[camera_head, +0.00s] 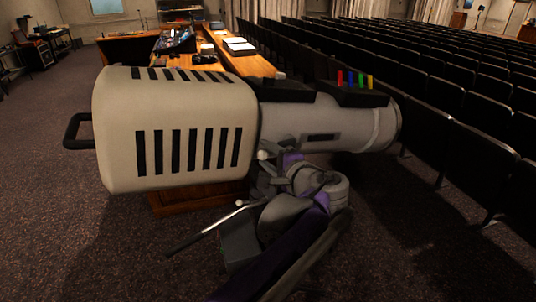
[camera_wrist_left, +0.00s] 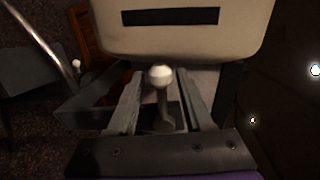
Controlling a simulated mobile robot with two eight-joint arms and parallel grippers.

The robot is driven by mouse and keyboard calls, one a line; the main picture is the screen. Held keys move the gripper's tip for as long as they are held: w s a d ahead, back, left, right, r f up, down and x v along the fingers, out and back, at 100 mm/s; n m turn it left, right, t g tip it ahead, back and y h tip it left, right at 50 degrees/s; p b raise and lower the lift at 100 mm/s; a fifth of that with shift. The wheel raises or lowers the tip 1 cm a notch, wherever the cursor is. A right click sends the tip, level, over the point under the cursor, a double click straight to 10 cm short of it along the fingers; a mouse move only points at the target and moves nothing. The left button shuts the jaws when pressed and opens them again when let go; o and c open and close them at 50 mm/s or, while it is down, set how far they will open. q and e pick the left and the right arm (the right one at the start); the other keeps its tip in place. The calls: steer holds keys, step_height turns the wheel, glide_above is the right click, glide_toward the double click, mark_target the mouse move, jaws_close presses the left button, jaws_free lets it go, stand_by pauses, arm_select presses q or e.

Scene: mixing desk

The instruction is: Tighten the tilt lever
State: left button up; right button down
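The tilt lever (camera_wrist_left: 165,112) is a short dark stem with a pale ball knob (camera_wrist_left: 160,75) in the left wrist view. It stands between the two fingers of my left gripper (camera_wrist_left: 161,84), with a gap on each side. The gripper is open around it. In the head view the knob (camera_head: 263,155) shows small under the spotlight's body (camera_head: 195,100), and my left gripper (camera_head: 273,163) is right there. The fingers partly hide the lever's base. My right gripper is not seen.
A silver rod with a black grip (camera_head: 187,244) sticks out at lower left. Its shaft also shows in the left wrist view (camera_wrist_left: 42,38). The spotlight's barrel (camera_head: 330,125) is close above my arm. Seat rows (camera_head: 470,140) stand right; a wooden desk (camera_head: 250,66) is behind. Carpet at left is clear.

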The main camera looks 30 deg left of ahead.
arm_select(q)
steer(key=shift+w+d, duration=0.15)
steer(key=shift+d, duration=0.25)
steer(key=b+v, duration=0.1)
steer(key=v, duration=0.9)
steer(key=shift+s, duration=0.3)
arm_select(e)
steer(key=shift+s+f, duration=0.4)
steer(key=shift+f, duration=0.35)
arm_select(q)
steer(key=s+a+f+n+g+h, duration=0.2)
steer(key=s+f+h, duration=0.15)
steer(key=f, duration=0.65)
steer(key=s+a+f+n+g+h, duration=0.1)
steer(key=s+a+f+h, duration=0.15)
steer(key=s+f, duration=0.45)
steer(key=s+d+f+n+h, duration=0.2)
steer(key=d+f+h, duration=0.1)
steer(key=f, duration=0.4)
steer(key=s+d+f+n+h, duration=0.2)
steer(key=s+f+n+h, duration=0.1)
steer(key=f, duration=0.4)
steer(key=shift+d+h, duration=0.4)
steer(key=shift+h, duration=0.2)
